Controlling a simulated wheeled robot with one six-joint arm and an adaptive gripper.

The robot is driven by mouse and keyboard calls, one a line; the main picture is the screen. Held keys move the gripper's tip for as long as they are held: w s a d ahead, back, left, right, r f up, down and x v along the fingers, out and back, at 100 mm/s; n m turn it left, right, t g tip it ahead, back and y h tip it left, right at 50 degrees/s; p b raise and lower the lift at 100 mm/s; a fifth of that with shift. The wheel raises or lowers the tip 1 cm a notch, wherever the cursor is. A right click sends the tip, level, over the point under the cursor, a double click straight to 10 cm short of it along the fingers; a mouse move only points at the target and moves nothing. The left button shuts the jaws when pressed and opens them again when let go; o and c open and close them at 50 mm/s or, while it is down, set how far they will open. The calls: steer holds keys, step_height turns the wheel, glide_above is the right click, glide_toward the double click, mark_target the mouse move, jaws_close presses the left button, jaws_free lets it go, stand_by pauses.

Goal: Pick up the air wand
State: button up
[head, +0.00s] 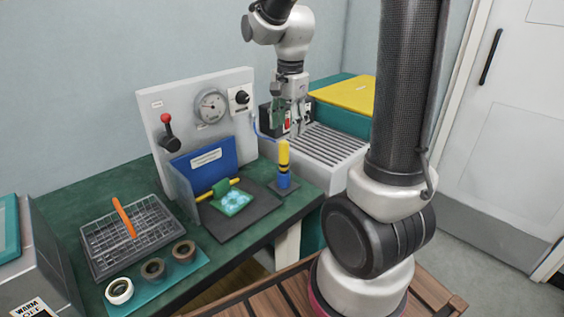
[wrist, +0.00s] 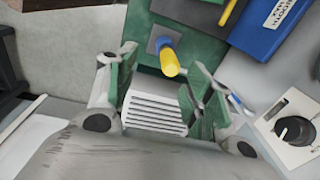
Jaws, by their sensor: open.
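An upright yellow piece with a dark band, which looks like the air wand (head: 284,155), stands in a blue holder (head: 284,181) on a small dark base on the green bench. In the wrist view the yellow piece (wrist: 169,62) shows end-on, beyond and between the fingertips. My gripper (head: 291,116) is open and empty, above and behind the yellow piece, near the slatted grey unit. In the wrist view my gripper (wrist: 155,84) has its green fingers spread wide, apart from the yellow piece.
A white panel (head: 158,105) with a gauge and knob stands behind the bench; a thin blue hose (head: 261,132) runs from it. A blue shield (head: 206,165), a wire basket (head: 130,238) and several rings lie left. The slatted unit (head: 325,150) is right.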

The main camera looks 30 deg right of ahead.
mark_target(284, 154)
steer(key=w+f+m, duration=0.1)
steer(key=f, duration=0.1)
steer(key=w+f+m, duration=0.2)
steer(key=shift+w+f+g, duration=0.15)
steer(key=shift+f+g, duration=0.05)
steer(key=shift+g, duration=0.2)
steer(key=f, duration=0.5)
steer(key=d+f, duration=0.1)
steer(key=f, duration=0.1)
steer(key=shift+f, duration=0.3)
jaws_close()
